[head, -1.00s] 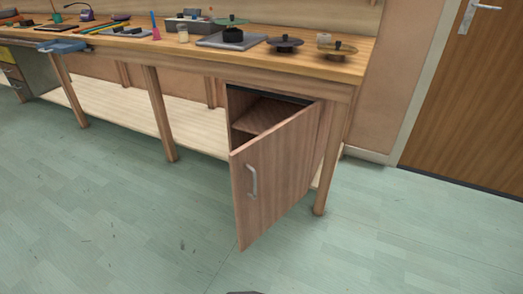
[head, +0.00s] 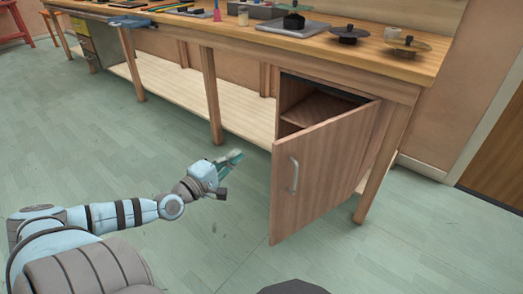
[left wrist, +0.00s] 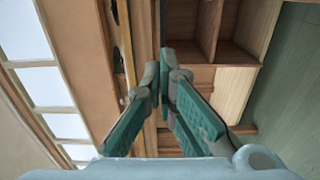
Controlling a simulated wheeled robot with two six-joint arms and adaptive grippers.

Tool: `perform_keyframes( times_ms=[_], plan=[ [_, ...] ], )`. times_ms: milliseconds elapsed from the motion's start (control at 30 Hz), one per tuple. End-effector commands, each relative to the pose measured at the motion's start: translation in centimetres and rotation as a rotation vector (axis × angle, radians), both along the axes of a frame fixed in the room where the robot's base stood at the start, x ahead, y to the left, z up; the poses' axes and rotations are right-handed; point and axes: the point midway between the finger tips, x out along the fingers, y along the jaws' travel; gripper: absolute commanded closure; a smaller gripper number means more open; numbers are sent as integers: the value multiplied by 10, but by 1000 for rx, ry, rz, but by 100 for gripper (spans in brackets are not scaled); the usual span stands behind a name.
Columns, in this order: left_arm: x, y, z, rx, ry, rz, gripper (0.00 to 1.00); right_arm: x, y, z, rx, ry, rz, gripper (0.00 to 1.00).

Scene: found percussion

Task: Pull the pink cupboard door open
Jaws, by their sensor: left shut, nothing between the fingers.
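The pinkish-brown wooden cupboard door (head: 322,175) stands partly open under the right end of the workbench, swung out over the floor. Its pale vertical handle (head: 294,174) is on the left side of its outer face. Behind it the cupboard (head: 293,97) shows an inner shelf; its lower part is hidden by the door. My left gripper (head: 236,157) is shut and empty, left of the door and apart from the handle. Its green fingers (left wrist: 167,62) also show in the left wrist view. My right gripper is not in view.
The long workbench (head: 178,37) carries tools, a grey slab and several disc-shaped items. Its legs (head: 211,95) and pale lower shelf (head: 175,88) lie behind my left gripper. The green floor (head: 215,245) in front is clear. A brown room door (head: 497,160) is at right.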

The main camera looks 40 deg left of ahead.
Motion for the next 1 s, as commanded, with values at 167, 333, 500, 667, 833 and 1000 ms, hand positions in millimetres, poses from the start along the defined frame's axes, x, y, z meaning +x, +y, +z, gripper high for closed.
perform_keyframes(
  times_ms=[167,333,500,667,833,1000],
  plan=[
    [28,4,-2,-9,-6,8,100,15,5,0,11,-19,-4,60],
    [65,5,2,-16,-7,10,100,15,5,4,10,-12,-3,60],
    [94,0,3,-16,0,2,100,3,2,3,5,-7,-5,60],
    [86,-21,3,-14,1,2,100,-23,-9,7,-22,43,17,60],
    [82,-32,0,-12,2,4,100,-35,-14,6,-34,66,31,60],
    [82,-33,-1,-11,2,4,100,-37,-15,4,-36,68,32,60]
  ],
)
